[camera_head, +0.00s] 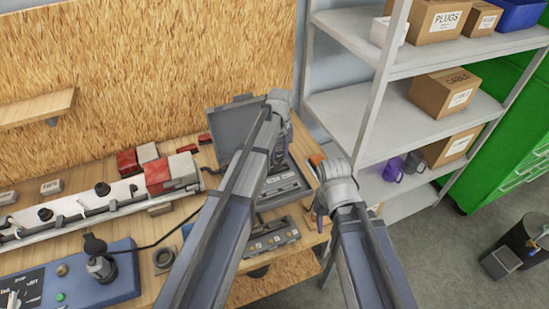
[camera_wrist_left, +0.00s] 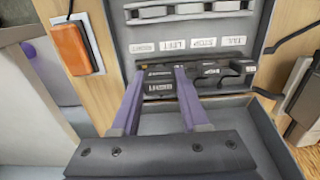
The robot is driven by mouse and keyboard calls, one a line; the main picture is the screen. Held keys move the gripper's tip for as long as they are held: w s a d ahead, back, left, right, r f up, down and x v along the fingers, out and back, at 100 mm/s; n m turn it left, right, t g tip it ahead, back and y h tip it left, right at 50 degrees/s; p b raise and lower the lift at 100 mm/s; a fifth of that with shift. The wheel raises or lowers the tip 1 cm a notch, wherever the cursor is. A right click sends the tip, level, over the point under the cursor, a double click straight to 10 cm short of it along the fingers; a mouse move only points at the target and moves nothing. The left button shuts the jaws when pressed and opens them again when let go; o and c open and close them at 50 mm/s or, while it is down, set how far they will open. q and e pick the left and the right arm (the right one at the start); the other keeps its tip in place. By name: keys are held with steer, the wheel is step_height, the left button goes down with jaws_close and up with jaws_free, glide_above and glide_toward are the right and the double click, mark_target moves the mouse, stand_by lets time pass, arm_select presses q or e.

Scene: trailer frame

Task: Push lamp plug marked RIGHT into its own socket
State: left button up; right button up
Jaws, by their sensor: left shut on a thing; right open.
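My left gripper (camera_wrist_left: 158,78) is shut on a small black plug (camera_wrist_left: 158,88), whose white label is upside down and seems to read RIGHT. The plug is over the open grey case (camera_wrist_left: 262,112); I cannot tell whether it touches it. A row of slots (camera_wrist_left: 190,9) runs along the case, with upside-down labels below, LEFT, STOP and TAIL among them. More black plug pieces (camera_wrist_left: 235,68) lie right of the fingers. In the head view my left gripper (camera_head: 276,158) is down in the case, its tips hidden. My right gripper (camera_head: 320,212) is open and empty beside the bench edge.
A labelled grey block (camera_head: 270,237) sits in front of the case. An orange lamp (camera_wrist_left: 72,48) is beside the case. A blue control box (camera_head: 75,280) with a cable and a white rail (camera_head: 90,210) are at left. A shelf rack (camera_head: 345,115) stands at right.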

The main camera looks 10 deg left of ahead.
arm_select(q)
steer(key=w, duration=0.1)
steer(key=w+d, duration=0.1)
steer(key=w, duration=0.2)
steer(key=shift+w+d+f, duration=0.2)
steer(key=shift+f, duration=0.15)
steer(key=shift+b, duration=0.3)
steer(key=shift+f+b, duration=1.8)
steer(key=shift+f, duration=0.2)
steer(key=shift+f+b, duration=0.25)
steer(key=shift+b, duration=0.2)
steer(key=shift+f, duration=0.2)
steer(key=shift+f+b, duration=0.35)
steer(key=shift+b, duration=0.2)
steer(key=shift+f, duration=0.1)
